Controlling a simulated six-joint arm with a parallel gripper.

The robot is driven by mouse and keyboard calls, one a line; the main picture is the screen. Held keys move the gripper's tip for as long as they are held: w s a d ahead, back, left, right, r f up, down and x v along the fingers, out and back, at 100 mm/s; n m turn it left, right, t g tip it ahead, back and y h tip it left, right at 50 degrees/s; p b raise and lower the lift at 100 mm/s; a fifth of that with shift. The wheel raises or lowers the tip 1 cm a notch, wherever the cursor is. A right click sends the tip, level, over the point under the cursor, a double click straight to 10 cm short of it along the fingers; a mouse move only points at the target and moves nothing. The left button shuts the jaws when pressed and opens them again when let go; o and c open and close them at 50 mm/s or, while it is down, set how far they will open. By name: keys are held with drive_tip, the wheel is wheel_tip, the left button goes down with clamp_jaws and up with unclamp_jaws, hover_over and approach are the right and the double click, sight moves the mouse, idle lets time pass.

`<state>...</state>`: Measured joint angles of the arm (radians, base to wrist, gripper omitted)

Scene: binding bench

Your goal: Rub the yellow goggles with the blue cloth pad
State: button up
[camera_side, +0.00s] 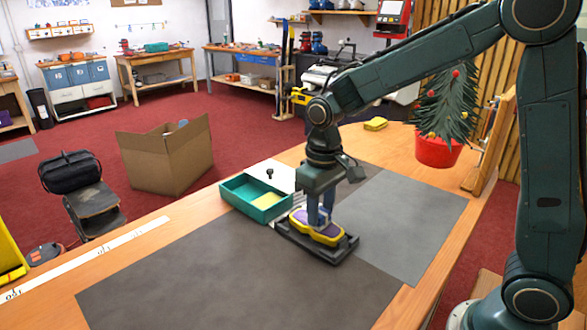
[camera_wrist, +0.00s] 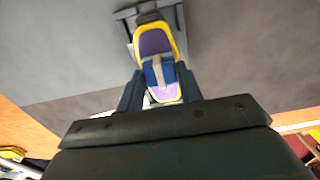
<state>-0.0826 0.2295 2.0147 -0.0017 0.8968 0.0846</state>
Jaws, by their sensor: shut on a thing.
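The yellow goggles (camera_side: 301,231) have a yellow rim and a purple lens, and lie on a black stand (camera_side: 345,248) on the bench. In the wrist view the goggles (camera_wrist: 155,42) point away from me, with the stand (camera_wrist: 148,14) around their far end. My gripper (camera_side: 320,214) points down over the goggles; in the wrist view its fingers (camera_wrist: 160,86) flank the blue cloth pad (camera_wrist: 150,77) and its pale grip. It is shut on the pad, which lies over the near part of the lens. Whether it touches the lens is unclear; the fingers mostly hide the pad in the side view.
A teal open box (camera_side: 238,199) with a yellow item inside stands just left of the stand. Behind it is a white panel with a black knob (camera_side: 270,173). A yellow block (camera_side: 375,124) and a red-potted plant (camera_side: 437,153) stand farther back. The dark mat (camera_side: 220,280) is clear.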

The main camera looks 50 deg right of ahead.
drive_tip(key=shift+s, duration=0.45)
drive_tip(key=shift+w, duration=3.55)
wheel_tip(320, 180, up, 8)
